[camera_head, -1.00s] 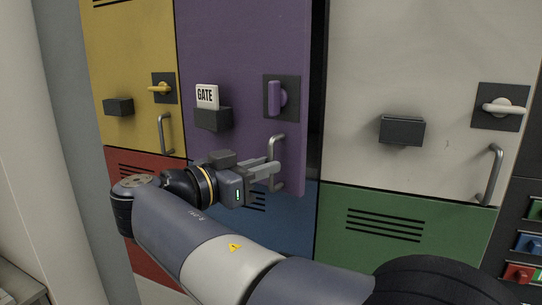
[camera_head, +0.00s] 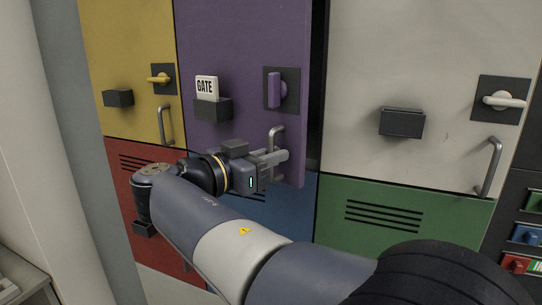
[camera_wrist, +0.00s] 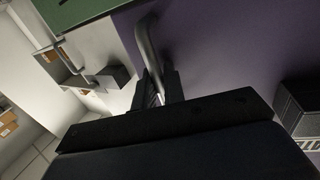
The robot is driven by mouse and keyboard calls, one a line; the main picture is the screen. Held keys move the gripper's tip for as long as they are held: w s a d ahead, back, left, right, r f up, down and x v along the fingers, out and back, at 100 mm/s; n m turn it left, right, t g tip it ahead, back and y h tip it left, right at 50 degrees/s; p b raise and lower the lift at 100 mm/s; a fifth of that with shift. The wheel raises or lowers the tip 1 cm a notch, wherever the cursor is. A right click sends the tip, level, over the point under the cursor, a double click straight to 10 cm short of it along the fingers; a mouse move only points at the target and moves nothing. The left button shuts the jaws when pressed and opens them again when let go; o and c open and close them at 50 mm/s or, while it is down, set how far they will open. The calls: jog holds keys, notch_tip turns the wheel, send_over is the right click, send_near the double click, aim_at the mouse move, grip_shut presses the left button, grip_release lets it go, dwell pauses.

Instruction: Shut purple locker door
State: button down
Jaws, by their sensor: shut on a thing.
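The purple locker door (camera_head: 235,50) stands slightly ajar, with a dark gap along its right edge in the head view. It carries a purple latch lever (camera_head: 275,90), upright on a dark plate, and a grey bar handle (camera_head: 276,136) near its lower right corner. My gripper (camera_head: 276,160) is shut on this bar handle, its fingers at the bar's lower part. In the wrist view the bar (camera_wrist: 148,45) runs down between the fingertips (camera_wrist: 160,88), with the purple door surface (camera_wrist: 220,50) beside it. The fingers cover part of the handle.

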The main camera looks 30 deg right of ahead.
jog(key=shift+d+f+b, duration=0.15)
jog(key=shift+d+b, duration=0.1)
jog(key=shift+b, duration=0.25)
jog(key=shift+n+t, duration=0.6)
jog(key=shift+t, duration=0.3)
jog(key=b+x, duration=0.3)
jog(key=x, duration=0.1)
jog(key=w+b+x, duration=0.1)
jog(key=b+x, duration=0.2)
jog(key=x, duration=0.1)
jog(key=shift+w+a+b, duration=0.1)
jog(key=shift+w+b, duration=0.05)
jog(key=shift+b, duration=0.15)
jog(key=c, duration=1.8)
grip_release()
jog(key=shift+c, duration=0.2)
jog(key=shift+a, duration=0.1)
